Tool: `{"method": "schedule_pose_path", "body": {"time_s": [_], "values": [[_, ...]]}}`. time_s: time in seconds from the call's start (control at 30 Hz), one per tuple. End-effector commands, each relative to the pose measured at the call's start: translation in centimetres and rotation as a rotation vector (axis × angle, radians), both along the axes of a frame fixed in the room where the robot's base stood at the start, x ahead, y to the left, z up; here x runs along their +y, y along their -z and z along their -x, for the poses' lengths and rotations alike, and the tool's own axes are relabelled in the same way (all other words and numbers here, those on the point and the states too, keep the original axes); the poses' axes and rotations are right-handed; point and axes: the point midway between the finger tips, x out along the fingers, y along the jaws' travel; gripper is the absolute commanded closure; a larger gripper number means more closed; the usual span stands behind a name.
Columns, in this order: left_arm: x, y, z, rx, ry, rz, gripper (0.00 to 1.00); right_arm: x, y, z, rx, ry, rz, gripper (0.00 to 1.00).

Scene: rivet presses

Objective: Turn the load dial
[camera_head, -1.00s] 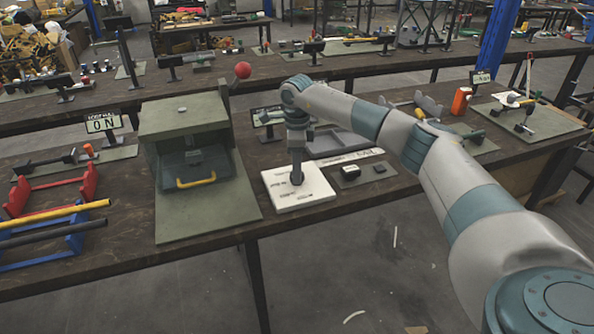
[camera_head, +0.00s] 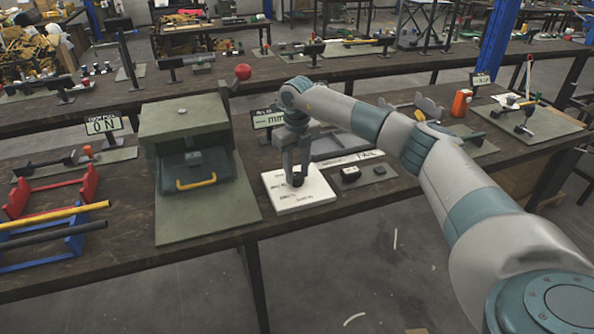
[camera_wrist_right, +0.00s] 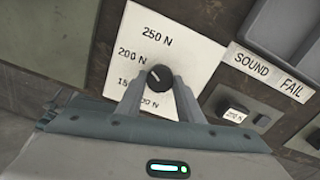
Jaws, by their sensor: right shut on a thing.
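The load dial is a small black knob (camera_wrist_right: 159,78) with a white pointer line, on a white plate (camera_wrist_right: 183,38) marked 250 N, 200 N and lower values partly hidden by my fingers. The pointer line is tilted. In the head view the plate (camera_head: 312,197) lies on the bench to the right of the green press. My right gripper (camera_head: 297,181) points down over the plate. In the wrist view my right gripper (camera_wrist_right: 160,92) has a finger on each side of the knob and is shut on it. My left gripper is not in view.
The green press (camera_head: 187,125) with a yellow handle (camera_head: 196,181) stands left of the plate. To the right lie small black blocks (camera_head: 351,173) and a tray with a FAIL label (camera_head: 366,155). Red and blue racks stand at the far left.

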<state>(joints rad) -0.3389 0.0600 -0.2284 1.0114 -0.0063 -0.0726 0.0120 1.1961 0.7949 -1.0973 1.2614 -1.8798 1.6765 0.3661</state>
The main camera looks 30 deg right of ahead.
Motion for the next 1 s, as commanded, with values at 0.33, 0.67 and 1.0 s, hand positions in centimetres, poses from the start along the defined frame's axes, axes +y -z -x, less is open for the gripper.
{"method": "schedule_pose_path", "body": {"time_s": [0.33,0.67,1.0], "values": [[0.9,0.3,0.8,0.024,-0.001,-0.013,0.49,-0.1,-0.2,-0.1,-0.004,0.314,0.0,0.89],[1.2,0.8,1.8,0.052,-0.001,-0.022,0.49,-0.1,-0.2,-0.1,-0.004,0.497,-0.001,0.89],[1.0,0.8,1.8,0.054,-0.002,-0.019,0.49,-0.1,-0.2,-0.1,-0.005,0.539,-0.001,0.89]]}}
